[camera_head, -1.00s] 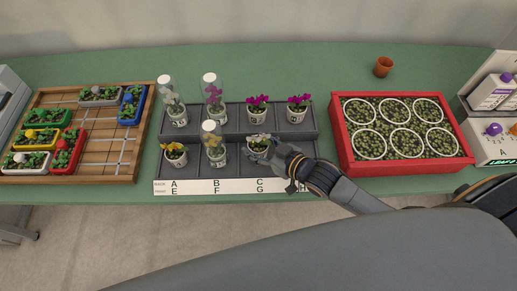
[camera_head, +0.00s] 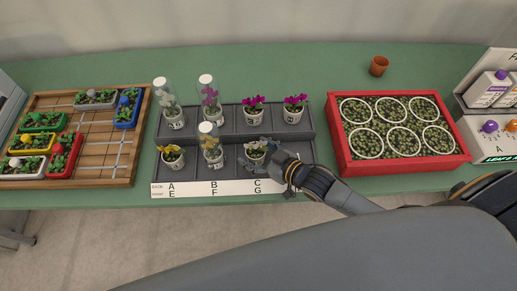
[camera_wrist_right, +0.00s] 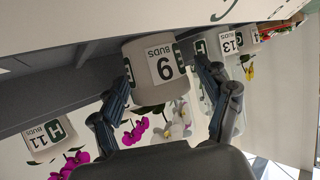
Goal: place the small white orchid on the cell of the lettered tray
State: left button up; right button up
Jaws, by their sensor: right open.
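The small white orchid stands in a white pot (camera_head: 256,155) at the front-row cell above the letters C and G of the lettered tray (camera_head: 232,179). In the right wrist view its pot (camera_wrist_right: 160,68), marked "6 BUDS", shows between my fingers, with the white flowers (camera_wrist_right: 174,127) below it in that turned picture. My right gripper (camera_head: 268,155) is open, with one finger on each side of the pot; it also shows in the right wrist view (camera_wrist_right: 166,82). Whether the fingers touch the pot I cannot tell. My left gripper is not in view.
A yellow orchid (camera_head: 172,156), domed orchids (camera_head: 210,95) and magenta orchids (camera_head: 254,108) occupy other cells. A wooden rack (camera_head: 103,165) stands left, a red crate (camera_head: 341,147) right. A small terracotta pot (camera_head: 379,66) is behind. The front cell right of my gripper is partly hidden.

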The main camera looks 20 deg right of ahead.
jog(key=b+v, duration=0.1)
jog(key=v, duration=0.9)
jog(key=shift+s+d+r, duration=0.1)
jog(key=shift+s+d, duration=0.05)
jog(key=shift+s, duration=0.1)
jog(key=shift+v, duration=0.75)
jog(key=shift+r, duration=0.1)
